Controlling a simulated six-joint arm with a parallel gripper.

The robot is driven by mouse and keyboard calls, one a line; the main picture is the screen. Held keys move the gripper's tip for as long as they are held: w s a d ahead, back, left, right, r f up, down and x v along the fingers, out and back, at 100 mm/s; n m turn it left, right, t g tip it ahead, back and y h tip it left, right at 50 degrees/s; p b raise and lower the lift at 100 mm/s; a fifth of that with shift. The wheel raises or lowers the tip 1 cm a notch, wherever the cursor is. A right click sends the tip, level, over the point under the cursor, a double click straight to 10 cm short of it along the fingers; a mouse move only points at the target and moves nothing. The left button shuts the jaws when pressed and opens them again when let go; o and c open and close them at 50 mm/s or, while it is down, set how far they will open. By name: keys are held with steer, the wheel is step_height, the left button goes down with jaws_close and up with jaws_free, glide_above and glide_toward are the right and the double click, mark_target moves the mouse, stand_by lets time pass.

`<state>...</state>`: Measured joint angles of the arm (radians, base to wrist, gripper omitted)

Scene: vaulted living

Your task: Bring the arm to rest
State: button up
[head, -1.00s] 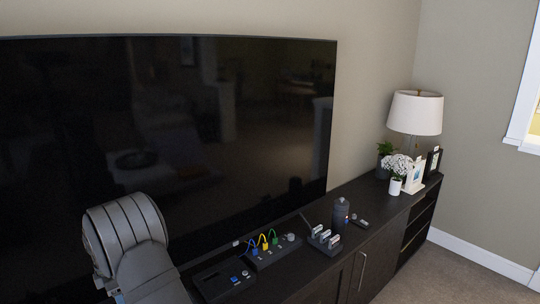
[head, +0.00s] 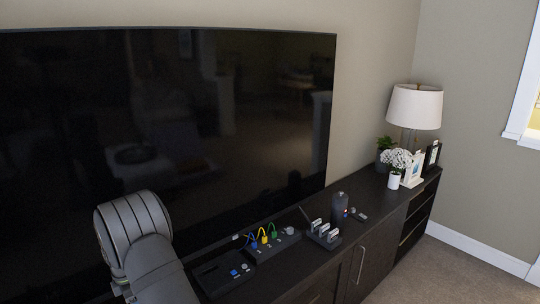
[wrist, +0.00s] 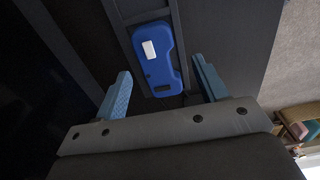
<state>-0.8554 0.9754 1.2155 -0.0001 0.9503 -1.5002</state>
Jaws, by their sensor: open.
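My arm shows at the lower left of the head view as a grey rounded link (head: 135,228), in front of the TV and beside the cabinet. My gripper is outside the head view. In the wrist view my gripper (wrist: 161,68) has its two blue fingers spread apart. A blue rounded piece (wrist: 157,68) with a white label lies beyond and between the fingers, in a dark tray or frame. I see no finger touching it, and nothing is held.
A dark cabinet (head: 378,235) runs under a large TV (head: 200,120). On it stand a box with coloured cables (head: 266,246), a rack with several small items (head: 323,234), a dark bottle (head: 339,208), flowers (head: 396,160) and a lamp (head: 414,107). Carpet (head: 440,270) is clear at right.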

steer(key=w+d+r, duration=0.2)
steer(key=d+r, duration=0.3)
steer(key=d, duration=0.3)
steer(key=s+d+f+n, duration=0.1)
steer(key=s+d, duration=0.5)
steer(key=s, duration=0.6)
steer(key=s+a+f, duration=0.2)
steer(key=a, duration=0.1)
steer(key=s+a+f, duration=0.2)
steer(key=a+f, duration=0.1)
steer(key=s+a+f, duration=0.2)
steer(key=a, duration=0.2)
steer(key=shift+f, duration=0.35)
steer(key=shift+a+f, duration=0.1)
steer(key=shift+f, duration=0.75)
